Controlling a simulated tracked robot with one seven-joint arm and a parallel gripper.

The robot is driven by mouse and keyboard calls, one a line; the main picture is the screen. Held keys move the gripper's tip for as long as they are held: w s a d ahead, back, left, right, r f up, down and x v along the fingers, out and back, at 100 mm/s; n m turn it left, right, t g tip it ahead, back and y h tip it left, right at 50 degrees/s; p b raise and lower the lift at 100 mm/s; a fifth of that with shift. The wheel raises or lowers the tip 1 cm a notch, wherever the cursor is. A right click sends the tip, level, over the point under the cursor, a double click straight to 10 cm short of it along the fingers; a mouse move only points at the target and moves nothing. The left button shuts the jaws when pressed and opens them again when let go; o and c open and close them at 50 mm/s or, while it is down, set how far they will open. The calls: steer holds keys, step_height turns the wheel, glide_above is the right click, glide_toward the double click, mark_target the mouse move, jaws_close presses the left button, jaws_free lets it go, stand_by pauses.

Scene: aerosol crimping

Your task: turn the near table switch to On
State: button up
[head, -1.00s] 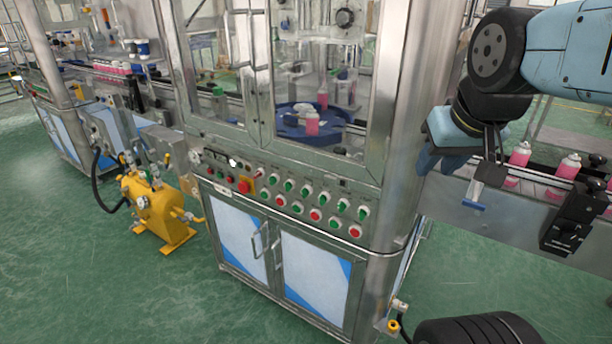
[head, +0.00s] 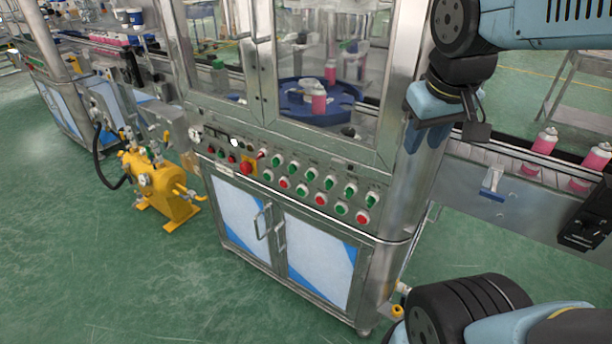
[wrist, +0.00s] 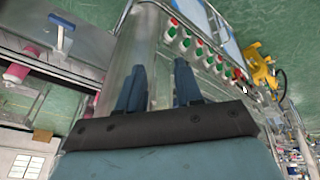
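The control panel (head: 250,150) on the front of the steel cabinet carries two rows of green and red knobs (head: 329,182). Their labels are too small to read, so I cannot tell which is the near table switch or how it is set. The knobs also show at upper right in the wrist view (wrist: 186,42). My gripper (head: 414,136) is in front of the cabinet's right corner post, right of and higher in the picture than the knobs, touching none of them. In the wrist view its two blue fingers (wrist: 160,86) stand apart with nothing between them.
A conveyor (head: 520,185) with pink bottles (head: 545,140) runs off to the right. A blue turntable (head: 300,104) sits behind the cabinet's glass. A yellow tank (head: 157,190) stands on the floor at left. The floor before the cabinet is clear.

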steer(key=w+a+f+n+g+h, duration=0.2)
steer(key=w+f+n+g+h, duration=0.25)
steer(key=f+n, duration=0.25)
steer(key=n+t+h, duration=0.6)
steer(key=n+t, duration=0.9)
steer(key=n, duration=1.1)
glide_toward(308, 180)
steer(key=x, duration=0.9)
steer(key=shift+w+f, duration=0.1)
steer(key=shift+w, duration=0.05)
steer(key=shift+c, duration=0.2)
jaws_close()
